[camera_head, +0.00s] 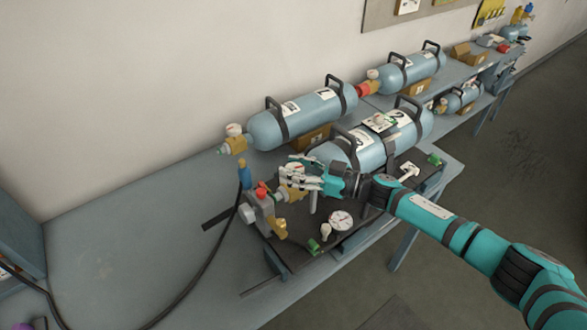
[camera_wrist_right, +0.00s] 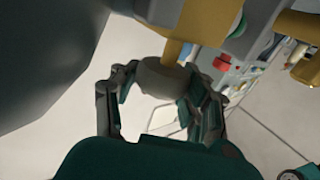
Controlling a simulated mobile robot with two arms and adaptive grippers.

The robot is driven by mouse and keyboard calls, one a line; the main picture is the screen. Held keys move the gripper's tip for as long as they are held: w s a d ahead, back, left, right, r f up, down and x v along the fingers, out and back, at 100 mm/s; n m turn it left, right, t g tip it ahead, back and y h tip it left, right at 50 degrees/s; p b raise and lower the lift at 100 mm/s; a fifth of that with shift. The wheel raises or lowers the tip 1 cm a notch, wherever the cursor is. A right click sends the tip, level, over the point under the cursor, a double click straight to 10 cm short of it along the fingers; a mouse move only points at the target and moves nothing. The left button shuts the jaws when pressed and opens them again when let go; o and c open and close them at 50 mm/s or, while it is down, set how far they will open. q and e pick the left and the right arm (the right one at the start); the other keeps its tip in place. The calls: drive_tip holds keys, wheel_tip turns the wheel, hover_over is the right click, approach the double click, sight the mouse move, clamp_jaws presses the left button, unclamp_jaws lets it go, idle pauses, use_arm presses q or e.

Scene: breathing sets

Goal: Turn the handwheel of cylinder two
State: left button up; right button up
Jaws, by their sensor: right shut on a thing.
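The brass valve (camera_wrist_right: 208,18) is above. In the head view the gripper mostly covers the handwheel. My left gripper is not in view.
A second cylinder (camera_head: 300,113) lies behind, near the wall, with more further right. A block with a red knob (camera_head: 262,190) and black hose (camera_head: 212,250) stands left of the gripper. A pressure gauge (camera_head: 341,221) is in front. The bench (camera_head: 110,240) is clear at left.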

drive_tip(key=shift+d, duration=0.1)
drive_tip(key=o, duration=1.2)
drive_tip(key=v, duration=1.2)
